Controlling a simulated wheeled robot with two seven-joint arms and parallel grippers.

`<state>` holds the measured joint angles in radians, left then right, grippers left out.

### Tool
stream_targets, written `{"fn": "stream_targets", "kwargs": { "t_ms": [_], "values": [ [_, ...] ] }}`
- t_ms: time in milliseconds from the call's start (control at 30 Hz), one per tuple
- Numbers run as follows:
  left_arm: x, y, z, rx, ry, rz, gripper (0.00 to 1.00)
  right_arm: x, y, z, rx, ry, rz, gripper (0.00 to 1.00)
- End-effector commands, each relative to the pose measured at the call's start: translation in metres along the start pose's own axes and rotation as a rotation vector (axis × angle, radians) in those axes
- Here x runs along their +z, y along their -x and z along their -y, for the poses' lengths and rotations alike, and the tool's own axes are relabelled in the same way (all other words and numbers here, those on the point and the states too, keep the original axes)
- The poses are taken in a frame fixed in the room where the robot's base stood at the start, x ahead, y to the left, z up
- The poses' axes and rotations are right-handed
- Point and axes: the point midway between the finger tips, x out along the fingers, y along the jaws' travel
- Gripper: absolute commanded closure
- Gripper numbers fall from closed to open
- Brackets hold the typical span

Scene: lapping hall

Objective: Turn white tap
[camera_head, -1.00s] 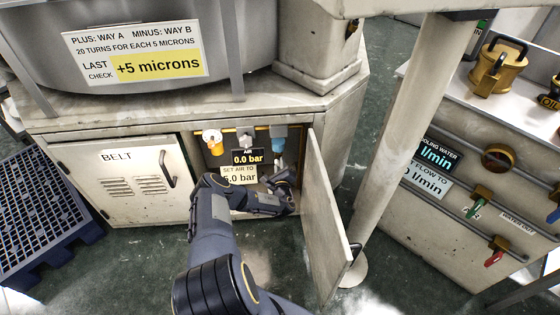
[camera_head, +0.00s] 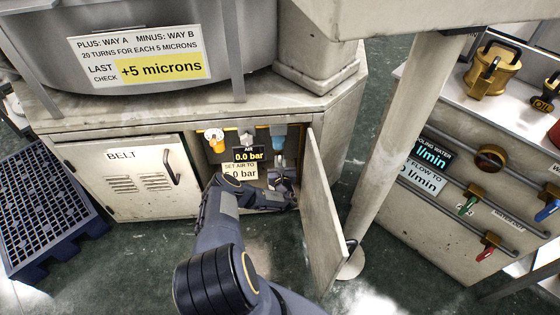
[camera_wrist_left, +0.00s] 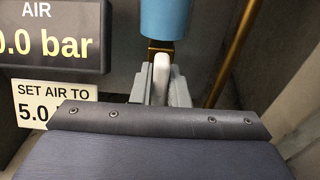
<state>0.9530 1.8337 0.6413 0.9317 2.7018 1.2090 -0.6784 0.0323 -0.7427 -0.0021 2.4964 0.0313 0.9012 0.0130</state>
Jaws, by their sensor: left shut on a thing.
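The white tap (camera_wrist_left: 162,72) shows as a pale upright lever below a blue cylinder (camera_wrist_left: 166,18) in the left wrist view. My left gripper (camera_wrist_left: 160,84) is shut on the lever, with a grey finger on each side of it. My right gripper is not in view.
The open cabinet door (camera_head: 322,215) stands close to the right of my left gripper. The belt door (camera_head: 140,185) is shut. A column (camera_head: 395,140) stands to the right.

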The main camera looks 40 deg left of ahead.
Motion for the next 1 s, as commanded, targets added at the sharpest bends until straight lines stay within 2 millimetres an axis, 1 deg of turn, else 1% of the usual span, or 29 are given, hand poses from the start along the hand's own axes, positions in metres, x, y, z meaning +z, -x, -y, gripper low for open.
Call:
{"fn": "stream_targets", "kwargs": {
  "t_ms": [533, 567, 700, 1000],
  "values": [
    [-0.0009, 0.0003, -0.0002, 0.002, -0.024, -0.002, 1.0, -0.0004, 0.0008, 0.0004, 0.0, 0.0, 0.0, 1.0],
    [-0.0009, 0.0003, -0.0003, 0.002, -0.024, -0.002, 0.83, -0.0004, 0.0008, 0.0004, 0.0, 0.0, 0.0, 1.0],
    [-0.0008, 0.0002, -0.0002, 0.002, -0.023, -0.002, 0.65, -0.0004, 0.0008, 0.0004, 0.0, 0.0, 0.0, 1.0],
    [-0.0001, 0.0024, 0.0, 0.002, -0.023, -0.002, 0.65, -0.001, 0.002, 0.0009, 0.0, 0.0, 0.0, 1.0]
  ]
}}
